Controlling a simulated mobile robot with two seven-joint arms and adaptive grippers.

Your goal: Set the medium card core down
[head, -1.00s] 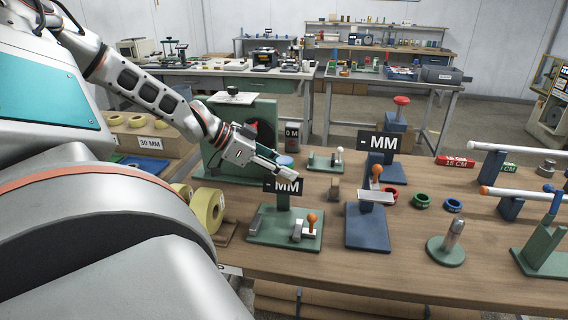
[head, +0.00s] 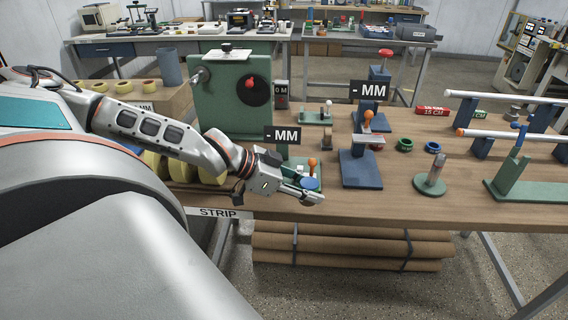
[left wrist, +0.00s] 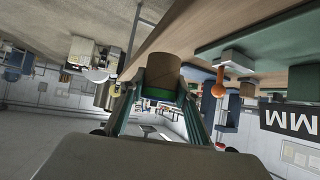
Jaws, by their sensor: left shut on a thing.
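My left gripper (head: 308,194) is shut on the medium card core, low over the front edge of the workbench. In the left wrist view the core (left wrist: 161,72) is a brown cylinder with a dark green band, between the two fingers (left wrist: 160,98). In the head view a round blue face (head: 310,184) shows beside the fingertips, and the rest of the core is hidden. I cannot tell whether the core touches the bench. My right gripper is not in view.
A green fixture with an orange knob (head: 313,163) stands just behind the gripper. A blue-based stand (head: 360,170) is to its right. A green machine (head: 230,100) and yellow rolls (head: 155,164) are behind and left. Bare wood (head: 350,205) lies to the right.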

